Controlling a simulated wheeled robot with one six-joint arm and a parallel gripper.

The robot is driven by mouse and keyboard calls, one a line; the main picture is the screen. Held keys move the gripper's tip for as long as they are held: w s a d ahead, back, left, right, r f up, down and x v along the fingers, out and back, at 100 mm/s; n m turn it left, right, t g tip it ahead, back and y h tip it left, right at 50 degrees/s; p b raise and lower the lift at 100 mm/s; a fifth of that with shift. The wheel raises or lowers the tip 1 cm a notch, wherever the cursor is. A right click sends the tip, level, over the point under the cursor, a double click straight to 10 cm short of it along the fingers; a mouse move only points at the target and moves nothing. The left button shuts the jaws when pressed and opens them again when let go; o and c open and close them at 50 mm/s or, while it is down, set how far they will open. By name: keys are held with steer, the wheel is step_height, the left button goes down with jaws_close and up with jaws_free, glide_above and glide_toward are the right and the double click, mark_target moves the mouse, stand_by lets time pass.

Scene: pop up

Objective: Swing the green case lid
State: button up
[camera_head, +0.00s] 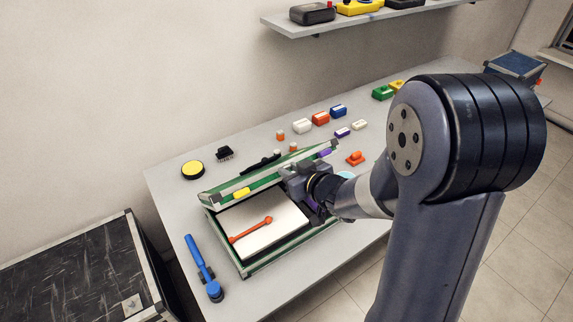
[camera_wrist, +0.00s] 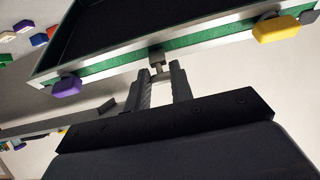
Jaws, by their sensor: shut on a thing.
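The green case (camera_head: 244,270) lies on the table, with silver edging and a white inside. Its green lid (camera_head: 215,197) is raised part way and tilted above the back of the case. A yellow block (camera_head: 241,192) and a purple block (camera_head: 325,153) sit on the lid's rim. In the wrist view, the lid's green rim (camera_wrist: 205,41) runs across the top, with a dark inside. My gripper (camera_head: 291,172) is at the middle of this rim. In the wrist view, my gripper (camera_wrist: 160,78) is shut on a small grey tab (camera_wrist: 156,57) there. My gripper partly hides the lid and the case's right side.
An orange-red rod (camera_head: 251,230) lies across the white inside of the case. A blue-handled tool (camera_head: 201,262) lies left of the case. A yellow disc (camera_head: 192,170), a black brush (camera_head: 224,153) and several coloured blocks (camera_head: 320,119) lie behind. A shelf (camera_head: 350,22) hangs above the table.

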steer(key=shift+s+d+f+b, duration=0.3)
steer(key=shift+s+d+f, duration=0.15)
steer(key=shift+s+f, duration=0.15)
steer(key=s+d+f+b, duration=0.3)
steer(key=s+f+b, duration=0.1)
steer(key=f+b, duration=0.2)
steer(key=shift+s+f+b, duration=0.3)
steer(key=shift+s+f, duration=0.1)
steer(key=shift+f, duration=0.35)
steer(key=shift+d, duration=0.1)
steer(key=shift+f, duration=0.1)
step_height(320, 180, down, 9)
steer(key=s+d+b, duration=0.2)
steer(key=s+b, duration=0.1)
steer(key=b, duration=0.5)
stand_by(0.3)
